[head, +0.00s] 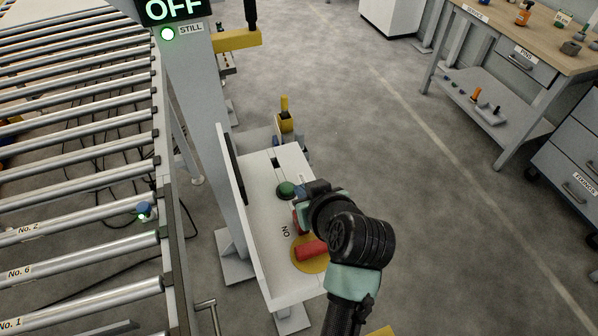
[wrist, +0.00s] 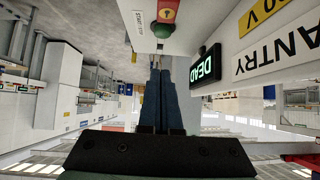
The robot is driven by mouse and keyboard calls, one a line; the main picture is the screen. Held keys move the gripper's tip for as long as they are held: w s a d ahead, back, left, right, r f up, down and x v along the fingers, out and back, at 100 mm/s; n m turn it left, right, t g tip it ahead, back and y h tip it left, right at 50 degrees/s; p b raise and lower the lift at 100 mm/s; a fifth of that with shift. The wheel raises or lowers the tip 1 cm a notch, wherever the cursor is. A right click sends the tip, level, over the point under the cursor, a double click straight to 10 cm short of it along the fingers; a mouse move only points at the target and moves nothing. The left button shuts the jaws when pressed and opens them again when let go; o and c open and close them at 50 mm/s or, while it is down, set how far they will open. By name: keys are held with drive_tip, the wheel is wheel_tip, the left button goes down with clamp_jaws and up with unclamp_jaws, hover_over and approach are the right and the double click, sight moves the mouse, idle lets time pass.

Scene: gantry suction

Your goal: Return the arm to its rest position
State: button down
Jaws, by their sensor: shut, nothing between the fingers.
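My arm reaches over a white control box (head: 262,180) in the head view. My gripper (head: 299,198) is at its top, beside a green button (head: 287,189); my wrist partly hides it. In the wrist view my gripper (wrist: 160,68) shows two dark blue fingers together with nothing between them. A red handle (head: 312,250) on a yellow disc (head: 303,262) lies close to my wrist.
A roller conveyor (head: 85,160) runs along the left. A workbench (head: 545,40) and drawers (head: 570,170) stand at right. The floor between (head: 430,200) is clear.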

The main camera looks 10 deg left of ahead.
drive_tip(key=w+d+r+m+t+h, duration=0.15)
drive_tip(key=r+t, duration=0.35)
drive_tip(key=r, duration=0.8)
drive_tip(key=w+d+r+m+t+h, duration=0.1)
drive_tip(key=w+d+r+t, duration=0.25)
drive_tip(key=r, duration=1.05)
drive_tip(key=s+d+r+m+t+h, duration=0.1)
drive_tip(key=s+r+t, duration=0.2)
drive_tip(key=s+r, duration=0.2)
drive_tip(key=s+d+r+m+t+h, duration=0.1)
drive_tip(key=s+r+t, duration=0.3)
drive_tip(key=r, duration=0.7)
drive_tip(key=s+d+r+m+t+h+b, duration=0.1)
drive_tip(key=s+r+m+t, duration=0.1)
drive_tip(key=s+r, duration=0.4)
wheel_tip(320, 180, up, 2)
drive_tip(key=shift+s+d+r+t, duration=0.2)
drive_tip(key=shift+d+t, duration=0.1)
drive_tip(key=shift+t, duration=0.45)
